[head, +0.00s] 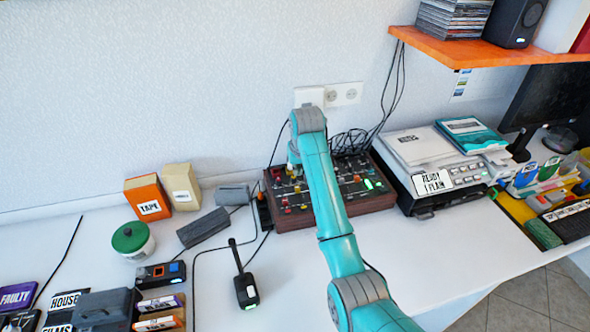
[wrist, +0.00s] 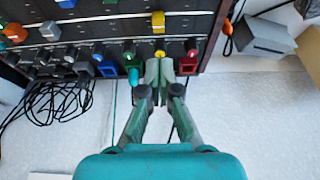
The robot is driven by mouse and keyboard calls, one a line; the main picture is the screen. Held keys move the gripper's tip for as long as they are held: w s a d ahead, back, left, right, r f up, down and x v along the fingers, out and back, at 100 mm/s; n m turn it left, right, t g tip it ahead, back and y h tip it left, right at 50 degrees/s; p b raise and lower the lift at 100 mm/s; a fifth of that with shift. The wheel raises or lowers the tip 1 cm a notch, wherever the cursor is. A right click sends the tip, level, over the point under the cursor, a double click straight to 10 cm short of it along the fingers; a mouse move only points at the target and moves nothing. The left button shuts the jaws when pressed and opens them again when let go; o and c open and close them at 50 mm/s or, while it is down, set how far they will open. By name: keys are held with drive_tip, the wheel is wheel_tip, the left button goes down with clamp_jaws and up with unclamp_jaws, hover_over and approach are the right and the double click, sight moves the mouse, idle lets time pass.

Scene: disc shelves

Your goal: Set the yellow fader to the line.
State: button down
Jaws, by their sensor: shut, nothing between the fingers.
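The mixer (head: 350,207) is a dark panel with a wood-coloured edge, standing against the wall in the head view. In the wrist view, the yellow fader (wrist: 158,21) is a blocky cap on the dark panel, directly above my gripper (wrist: 159,66) in the picture. My gripper is shut and empty. Its tips lie over the row of knobs at the panel edge, close to a round yellow knob (wrist: 160,54), and appear apart from the fader. In the head view my arm hides part of the mixer and most of the gripper.
Green (wrist: 129,29) and blue (wrist: 84,14) fader caps sit left of the yellow one in the wrist view. Black cables (wrist: 58,100) bunch behind the mixer. A printer-like machine (head: 440,170) stands to its right, and a grey block (head: 203,228) lies to its left.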

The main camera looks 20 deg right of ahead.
sight(297, 186)
drive_tip(key=x, duration=0.7)
drive_tip(key=shift+f, duration=0.25)
drive_tip(key=shift+s, duration=0.65)
drive_tip(key=shift+w, duration=0.1)
